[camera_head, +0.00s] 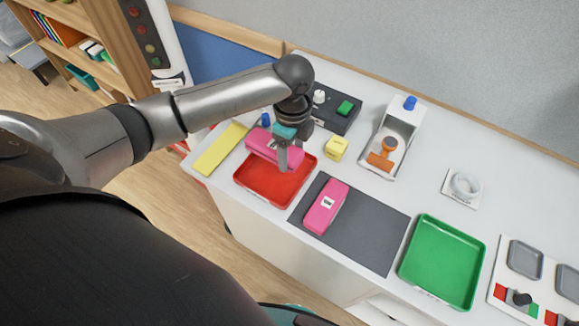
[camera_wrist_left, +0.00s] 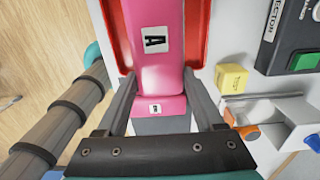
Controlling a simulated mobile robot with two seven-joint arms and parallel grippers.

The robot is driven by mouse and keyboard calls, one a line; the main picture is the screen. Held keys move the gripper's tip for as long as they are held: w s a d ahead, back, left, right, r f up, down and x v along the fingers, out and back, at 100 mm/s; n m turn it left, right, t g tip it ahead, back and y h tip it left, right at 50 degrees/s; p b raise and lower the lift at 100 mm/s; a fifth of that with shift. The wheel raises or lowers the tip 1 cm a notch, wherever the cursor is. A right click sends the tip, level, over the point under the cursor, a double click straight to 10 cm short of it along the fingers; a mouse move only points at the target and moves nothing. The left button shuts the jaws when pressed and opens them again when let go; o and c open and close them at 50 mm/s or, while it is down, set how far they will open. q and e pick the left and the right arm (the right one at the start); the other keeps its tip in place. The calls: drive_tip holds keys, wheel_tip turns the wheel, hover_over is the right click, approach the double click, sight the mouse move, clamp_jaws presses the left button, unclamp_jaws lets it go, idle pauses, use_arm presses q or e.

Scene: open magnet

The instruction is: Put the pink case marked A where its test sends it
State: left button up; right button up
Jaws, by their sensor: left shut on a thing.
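My left gripper (camera_head: 289,160) is shut on the pink case marked A (camera_head: 262,148), over the red tray (camera_head: 270,188). In the left wrist view the case (camera_wrist_left: 153,62) runs away from between the fingers (camera_wrist_left: 160,98), with its A label facing up. Red tray walls show on both sides of it. I cannot tell whether it touches the tray. A second pink case (camera_head: 322,217) with a white label lies on the dark grey mat (camera_head: 370,232); its lettering is too small to read. A green tray (camera_head: 441,262) stands right of the mat. My right gripper is not in view.
A dark box with a green button (camera_head: 345,107) stands behind the red tray, near a yellow cube (camera_head: 335,148). A white holder with an orange-handled item (camera_head: 383,155) and a white ring (camera_head: 466,185) are further right. A yellow strip (camera_head: 220,149) lies at left.

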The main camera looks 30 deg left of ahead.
use_arm(q)
wheel_tip(320, 180, down, 5)
drive_tip(key=shift+r, duration=0.2)
drive_tip(key=shift+f+b, duration=0.4)
drive_tip(key=shift+f, duration=1.4)
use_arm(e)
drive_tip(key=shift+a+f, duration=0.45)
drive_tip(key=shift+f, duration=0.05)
use_arm(q)
drive_tip(key=shift+f, duration=0.15)
drive_tip(key=o, duration=1.4)
drive_tip(key=shift+o, duration=0.2)
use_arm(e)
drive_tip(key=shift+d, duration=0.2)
use_arm(q)
drive_tip(key=shift+r, duration=0.6)
wheel_tip(320, 180, up, 11)
drive_tip(key=shift+r+p, duration=0.1)
drive_tip(key=shift+p, duration=0.6)
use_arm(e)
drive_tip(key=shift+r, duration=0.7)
